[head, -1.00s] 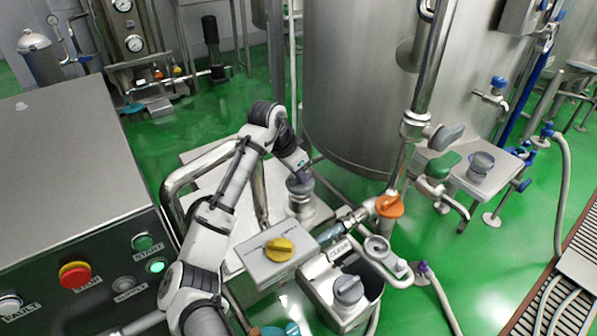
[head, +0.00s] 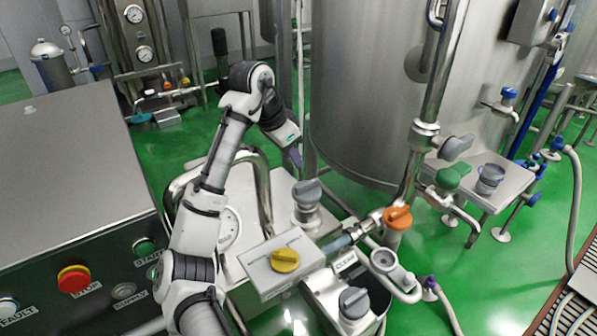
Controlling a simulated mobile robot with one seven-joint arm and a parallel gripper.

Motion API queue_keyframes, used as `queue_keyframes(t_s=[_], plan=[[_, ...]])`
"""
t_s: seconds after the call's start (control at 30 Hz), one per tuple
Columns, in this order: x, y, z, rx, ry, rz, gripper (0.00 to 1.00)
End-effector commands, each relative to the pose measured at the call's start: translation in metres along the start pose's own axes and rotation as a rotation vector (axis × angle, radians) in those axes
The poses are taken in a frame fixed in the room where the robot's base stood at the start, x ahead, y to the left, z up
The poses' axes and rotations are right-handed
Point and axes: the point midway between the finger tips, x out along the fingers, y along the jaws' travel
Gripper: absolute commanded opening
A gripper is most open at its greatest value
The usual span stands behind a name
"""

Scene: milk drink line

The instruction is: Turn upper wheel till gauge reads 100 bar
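A grey knob-like wheel (head: 307,193) sits on top of a short metal post on the machine in the middle; I cannot tell for sure that it is the upper wheel. A second grey wheel (head: 353,302) stands lower, at the front right. My gripper (head: 293,157) is above and slightly left of the first wheel, apart from it, pointing down. Its fingers are small and dark, and their opening does not show. A white round gauge (head: 229,228) is partly hidden behind my arm; its reading is not legible.
A yellow knob (head: 285,260) sits on a grey box left of the front wheel. An orange handle (head: 397,218) is on the pipe to the right. A large steel tank (head: 370,90) stands close behind my gripper.

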Motion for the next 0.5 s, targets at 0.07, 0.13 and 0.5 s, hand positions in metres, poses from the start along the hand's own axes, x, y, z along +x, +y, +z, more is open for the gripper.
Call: queue_keyframes(t_s=[0.07,0.13,0.5], plan=[[-0.013,-0.001,0.000,0.001,-0.001,-0.003,0.34],[-0.020,0.000,0.000,0.001,-0.001,-0.001,0.34],[-0.028,0.000,0.000,-0.001,-0.001,0.001,0.34]])
